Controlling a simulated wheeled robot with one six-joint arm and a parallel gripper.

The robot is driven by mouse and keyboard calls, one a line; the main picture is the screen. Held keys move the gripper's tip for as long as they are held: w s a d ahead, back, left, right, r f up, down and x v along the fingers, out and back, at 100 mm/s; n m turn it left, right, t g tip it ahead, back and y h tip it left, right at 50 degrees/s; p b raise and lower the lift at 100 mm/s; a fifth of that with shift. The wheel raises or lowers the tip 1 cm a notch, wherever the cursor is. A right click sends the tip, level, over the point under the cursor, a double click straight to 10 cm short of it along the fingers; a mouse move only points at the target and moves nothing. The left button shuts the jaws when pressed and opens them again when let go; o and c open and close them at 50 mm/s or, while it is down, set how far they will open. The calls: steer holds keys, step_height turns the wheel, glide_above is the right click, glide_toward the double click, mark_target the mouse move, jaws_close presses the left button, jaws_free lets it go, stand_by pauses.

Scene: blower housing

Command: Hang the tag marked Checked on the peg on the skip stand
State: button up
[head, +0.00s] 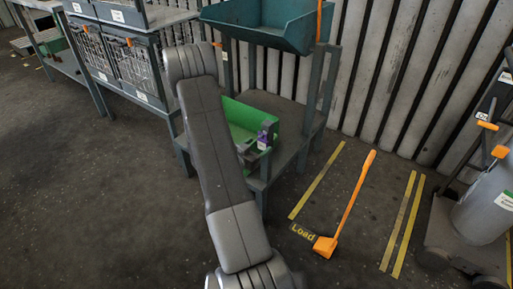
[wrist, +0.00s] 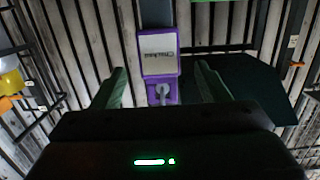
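A purple tag (wrist: 161,68) with a white label is straight ahead in the wrist view. Its label reads Checked and looks upside down. A short grey peg-like piece (wrist: 162,93) shows at the tag's lower part; I cannot tell for certain whether it passes through the tag. A grey post (wrist: 156,14) is in line with the tag. My gripper (wrist: 161,80) has its two green fingers apart, with a gap on each side of the tag. The skip stand (head: 331,85) carries a teal skip (head: 262,28). In the head view my arm hides the gripper and the tag.
A green bin (head: 238,113) sits on the stand's lower shelf, with a purple item (head: 267,132) at its edge. Shelving with wire crates (head: 137,70) stands at left. An orange long-handled tool (head: 349,205) lies on the clear floor. A cart (head: 450,240) is at right.

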steer(key=p+v, duration=0.2)
steer(key=v, duration=1.2)
steer(key=shift+w+f, duration=0.1)
steer(key=b+x, duration=0.2)
steer(key=x, duration=1.1)
steer(key=shift+w+d, duration=0.25)
steer(key=shift+d, duration=0.05)
steer(key=shift+s+a+p, duration=0.1)
steer(key=shift+a+p, duration=0.05)
steer(key=shift+p, duration=0.2)
